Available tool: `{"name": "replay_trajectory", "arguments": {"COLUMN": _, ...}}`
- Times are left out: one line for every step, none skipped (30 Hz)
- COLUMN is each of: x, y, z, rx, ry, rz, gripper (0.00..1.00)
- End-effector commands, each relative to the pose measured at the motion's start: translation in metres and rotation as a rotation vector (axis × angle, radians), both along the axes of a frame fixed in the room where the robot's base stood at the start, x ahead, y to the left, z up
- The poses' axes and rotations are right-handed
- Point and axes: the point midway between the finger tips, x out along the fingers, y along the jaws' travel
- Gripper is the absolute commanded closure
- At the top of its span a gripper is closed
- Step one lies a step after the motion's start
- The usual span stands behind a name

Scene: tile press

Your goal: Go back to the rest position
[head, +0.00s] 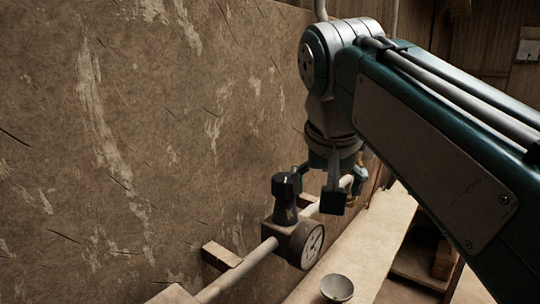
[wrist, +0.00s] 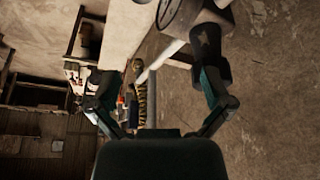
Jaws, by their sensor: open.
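My gripper (head: 332,188) hangs pointing down in the head view, just right of a black knob (head: 285,198) on a pipe fitting with a round gauge (head: 307,245). The gripper partly covers the pipe behind it. In the wrist view my gripper (wrist: 155,92) has its two fingers spread wide, with nothing held between them. The black knob (wrist: 206,45) shows close to the right finger; I cannot tell whether they touch. The gauge (wrist: 172,10) is cut off at the top edge.
The pipe (head: 236,270) runs along a worn wall (head: 120,130) on wooden blocks (head: 221,256). A small bowl (head: 337,288) sits on a pale bench (head: 372,240) below. Wooden shelving (head: 415,265) stands at right.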

Motion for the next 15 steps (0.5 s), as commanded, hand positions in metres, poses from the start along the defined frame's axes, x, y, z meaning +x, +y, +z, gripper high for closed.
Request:
{"name": "replay_trajectory", "arguments": {"x": -0.008, "y": -0.009, "z": -0.014, "rx": 0.001, "ry": -0.001, "rz": 0.012, "gripper": 0.00}}
{"name": "replay_trajectory", "arguments": {"x": -0.012, "y": -0.013, "z": -0.022, "rx": 0.002, "ry": -0.003, "rz": 0.021, "gripper": 0.00}}
{"name": "replay_trajectory", "arguments": {"x": -0.017, "y": -0.017, "z": -0.033, "rx": 0.002, "ry": -0.006, "rz": 0.032, "gripper": 0.00}}
{"name": "replay_trajectory", "arguments": {"x": -0.021, "y": -0.021, "z": -0.041, "rx": 0.003, "ry": -0.009, "rz": 0.041, "gripper": 0.00}}
{"name": "replay_trajectory", "arguments": {"x": -0.025, "y": -0.025, "z": -0.050, "rx": 0.005, "ry": -0.011, "rz": 0.049, "gripper": 0.00}}
{"name": "replay_trajectory", "arguments": {"x": -0.031, "y": -0.030, "z": -0.062, "rx": 0.005, "ry": -0.014, "rz": 0.059, "gripper": 0.00}}
{"name": "replay_trajectory", "arguments": {"x": -0.036, "y": -0.033, "z": -0.071, "rx": 0.006, "ry": -0.016, "rz": 0.067, "gripper": 0.00}}
{"name": "replay_trajectory", "arguments": {"x": -0.040, "y": -0.036, "z": -0.081, "rx": 0.007, "ry": -0.020, "rz": 0.073, "gripper": 0.00}}
{"name": "replay_trajectory", "arguments": {"x": -0.047, "y": -0.040, "z": -0.094, "rx": 0.009, "ry": -0.024, "rz": 0.083, "gripper": 0.00}}
{"name": "replay_trajectory", "arguments": {"x": -0.052, "y": -0.043, "z": -0.103, "rx": 0.009, "ry": -0.028, "rz": 0.088, "gripper": 0.00}}
{"name": "replay_trajectory", "arguments": {"x": -0.057, "y": -0.046, "z": -0.114, "rx": 0.009, "ry": -0.031, "rz": 0.095, "gripper": 0.00}}
{"name": "replay_trajectory", "arguments": {"x": -0.064, "y": -0.050, "z": -0.127, "rx": 0.012, "ry": -0.036, "rz": 0.102, "gripper": 0.00}}
{"name": "replay_trajectory", "arguments": {"x": -0.069, "y": -0.053, "z": -0.138, "rx": 0.013, "ry": -0.040, "rz": 0.106, "gripper": 0.00}}
{"name": "replay_trajectory", "arguments": {"x": -0.075, "y": -0.055, "z": -0.148, "rx": 0.012, "ry": -0.044, "rz": 0.111, "gripper": 0.00}}
{"name": "replay_trajectory", "arguments": {"x": -0.082, "y": -0.059, "z": -0.163, "rx": 0.014, "ry": -0.049, "rz": 0.116, "gripper": 0.00}}
